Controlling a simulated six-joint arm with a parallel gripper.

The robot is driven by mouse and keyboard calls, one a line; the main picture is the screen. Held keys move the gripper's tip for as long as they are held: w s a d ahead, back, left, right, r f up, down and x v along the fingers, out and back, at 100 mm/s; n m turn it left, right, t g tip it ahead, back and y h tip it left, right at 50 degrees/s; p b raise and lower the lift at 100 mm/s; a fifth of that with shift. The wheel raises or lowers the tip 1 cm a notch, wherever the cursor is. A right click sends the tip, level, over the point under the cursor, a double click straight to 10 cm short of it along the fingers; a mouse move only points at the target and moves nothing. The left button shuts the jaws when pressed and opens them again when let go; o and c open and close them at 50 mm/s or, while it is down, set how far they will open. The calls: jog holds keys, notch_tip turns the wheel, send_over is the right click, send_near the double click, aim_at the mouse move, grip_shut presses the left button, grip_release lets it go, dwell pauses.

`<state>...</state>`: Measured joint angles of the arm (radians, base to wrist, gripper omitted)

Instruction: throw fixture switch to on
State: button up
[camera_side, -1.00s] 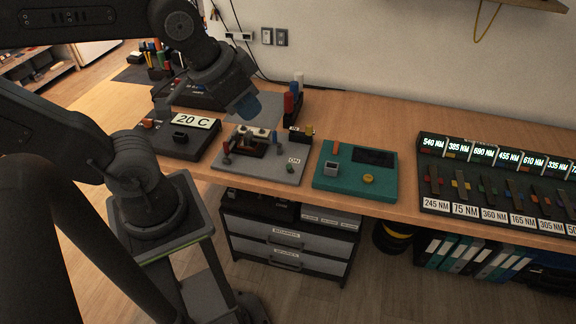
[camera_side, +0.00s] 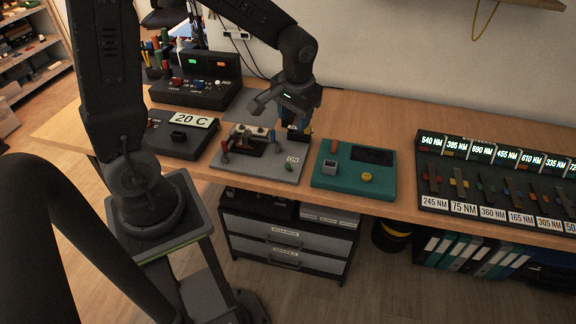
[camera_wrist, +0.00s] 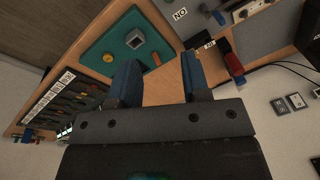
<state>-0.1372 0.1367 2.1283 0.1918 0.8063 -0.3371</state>
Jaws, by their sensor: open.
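The grey fixture board (camera_side: 230,164) lies on the bench with a small "ON" label (camera_side: 292,159) near its right edge. I cannot tell which part is the switch. My gripper (camera_side: 300,122) is above the bench behind the board's right end, apart from the label.
A teal box (camera_side: 325,181) with a yellow button stands right of the board. A red post (camera_wrist: 235,64) rises near the fingers. A black "20 C" unit (camera_side: 180,140) is left. The rack of wavelength-labelled slots (camera_side: 470,209) stands farther right. Bare bench (camera_side: 375,122) lies behind the teal box.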

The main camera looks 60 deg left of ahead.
jog(key=n+g, duration=0.1)
send_near(288, 165)
jog(key=f, duration=0.3)
jog(key=a+f, duration=0.1)
jog(key=f, duration=0.6)
jog(key=shift+a+f, duration=0.4)
grip_shut()
